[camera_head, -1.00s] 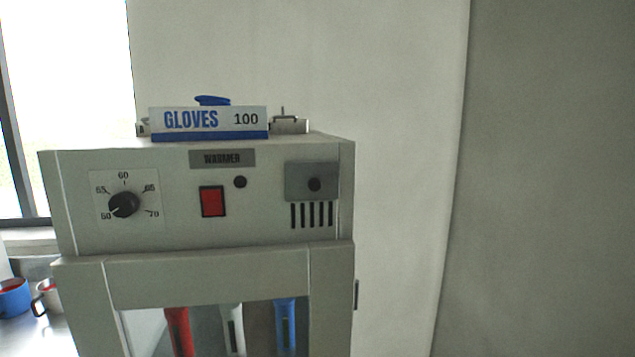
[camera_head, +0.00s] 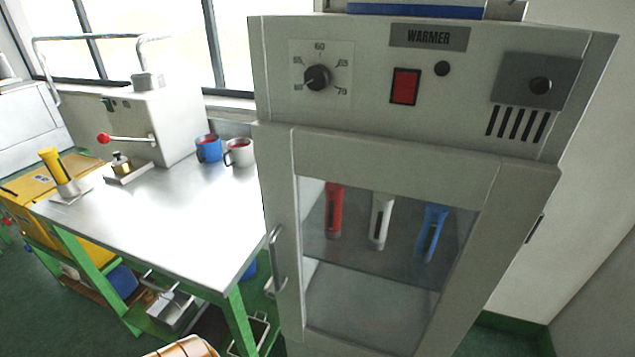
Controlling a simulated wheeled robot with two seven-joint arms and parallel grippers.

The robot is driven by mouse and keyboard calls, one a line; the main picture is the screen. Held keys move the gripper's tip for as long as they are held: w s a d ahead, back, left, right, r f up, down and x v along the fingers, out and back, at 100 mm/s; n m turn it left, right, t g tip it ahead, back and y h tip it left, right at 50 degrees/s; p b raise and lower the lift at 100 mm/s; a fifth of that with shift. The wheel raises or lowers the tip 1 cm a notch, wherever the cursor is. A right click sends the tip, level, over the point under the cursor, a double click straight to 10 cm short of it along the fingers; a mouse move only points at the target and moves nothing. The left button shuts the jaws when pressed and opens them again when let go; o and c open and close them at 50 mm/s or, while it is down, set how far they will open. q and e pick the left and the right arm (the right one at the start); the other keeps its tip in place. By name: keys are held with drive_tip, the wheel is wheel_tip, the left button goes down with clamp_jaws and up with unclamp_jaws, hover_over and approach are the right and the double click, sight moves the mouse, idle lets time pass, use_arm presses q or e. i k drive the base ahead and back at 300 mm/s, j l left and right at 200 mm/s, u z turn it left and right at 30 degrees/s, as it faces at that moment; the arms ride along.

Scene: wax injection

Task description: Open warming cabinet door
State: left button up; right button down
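The warming cabinet (camera_head: 410,105) stands at the centre right, with a "WARMER" label, a dial and a red switch on its top panel. Its door (camera_head: 395,165) looks shut and has a glass window. A metal bar handle (camera_head: 277,262) is on the left side of the door. Behind the glass, a red tube (camera_head: 334,210), a white tube (camera_head: 381,221) and a blue tube (camera_head: 432,232) stand on a shelf. Neither of my grippers is in view.
A steel-topped table (camera_head: 175,220) with green legs stands left of the cabinet. Green floor shows at the lower left.

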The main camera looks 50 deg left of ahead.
sight(509, 196)
drive_tip(key=j+u, duration=0.15)
drive_tip(key=u, duration=0.8)
drive_tip(key=i+j, duration=0.15)
drive_tip(key=j, duration=0.2)
drive_tip(key=k+j+u, duration=0.05)
